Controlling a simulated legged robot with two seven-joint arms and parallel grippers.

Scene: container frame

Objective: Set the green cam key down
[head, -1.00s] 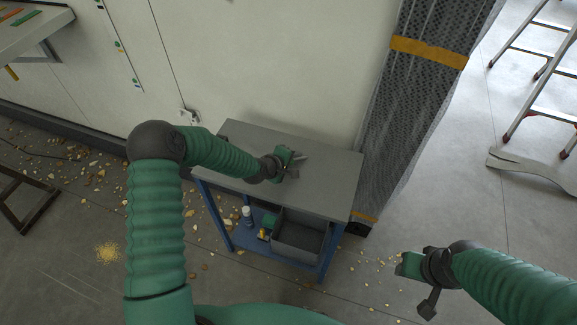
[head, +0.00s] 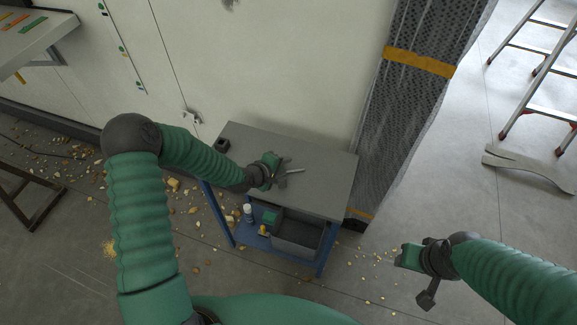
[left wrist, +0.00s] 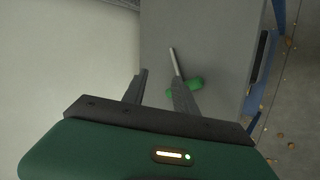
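The green cam key (left wrist: 197,84) has a green handle and a thin grey metal shaft. In the left wrist view it lies on the grey top of the blue-framed cart (left wrist: 215,40). My left gripper (left wrist: 160,74) is open, its two dark fingers spread with bare grey between them. The right-hand finger overlaps the key's handle in this view; I cannot tell whether they touch. In the head view my left gripper (head: 283,172) is low over the cart top (head: 325,175), and the key is hard to separate from the fingers. My right gripper (head: 427,297) hangs away from the cart; its fingers are unclear.
A grey bin (head: 298,234) and small items are on the lower shelf. A white wall (head: 270,60) stands behind, a wrapped column (head: 405,120) right, and a ladder (head: 540,75) farther right.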

